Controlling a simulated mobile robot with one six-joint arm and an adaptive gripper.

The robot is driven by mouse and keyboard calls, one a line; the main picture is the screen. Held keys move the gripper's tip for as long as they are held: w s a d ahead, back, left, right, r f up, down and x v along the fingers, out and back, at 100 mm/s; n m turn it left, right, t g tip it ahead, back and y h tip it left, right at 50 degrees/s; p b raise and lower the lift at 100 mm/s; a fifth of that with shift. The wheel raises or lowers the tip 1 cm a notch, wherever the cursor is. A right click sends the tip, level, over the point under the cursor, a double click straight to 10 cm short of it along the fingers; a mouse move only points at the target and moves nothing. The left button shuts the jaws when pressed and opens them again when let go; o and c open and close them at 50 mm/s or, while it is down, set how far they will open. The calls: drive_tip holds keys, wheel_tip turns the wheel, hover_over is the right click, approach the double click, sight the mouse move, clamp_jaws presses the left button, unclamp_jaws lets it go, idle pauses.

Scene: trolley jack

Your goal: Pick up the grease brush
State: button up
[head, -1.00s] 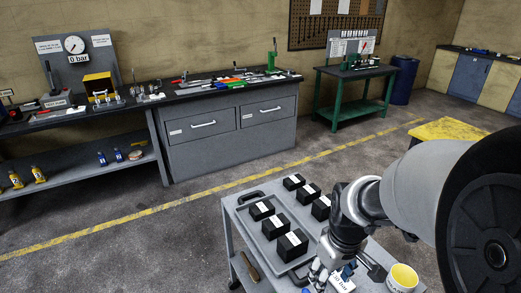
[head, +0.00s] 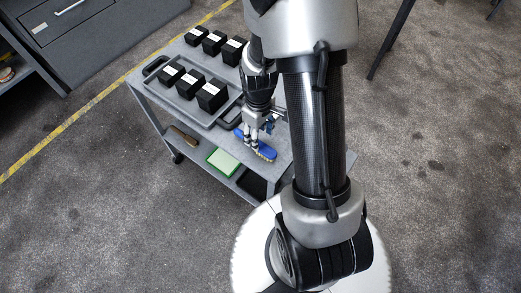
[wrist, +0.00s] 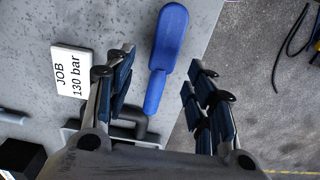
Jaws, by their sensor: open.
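In the wrist view my gripper (wrist: 161,75) is open, with one finger on each side of the brush and nothing held.
A grey tray (head: 178,104) with several black boxes lies behind the brush; its handle (wrist: 140,124) is close to the brush handle. A white card reading "JOB 130 bar" (wrist: 74,74) lies left. The lower shelf bears a green box (head: 222,162).

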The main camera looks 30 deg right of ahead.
drive_tip(key=f+b, duration=0.1)
drive_tip(key=f, duration=0.2)
drive_tip(key=f+b, duration=0.2)
drive_tip(key=f, duration=0.1)
drive_tip(key=shift+s+a+f, duration=0.1)
drive_tip(key=shift+s+f, duration=0.1)
drive_tip(key=shift+f, duration=0.15)
drive_tip(key=shift+r, duration=0.1)
drive_tip(key=shift+c, duration=0.5)
clamp_jaws()
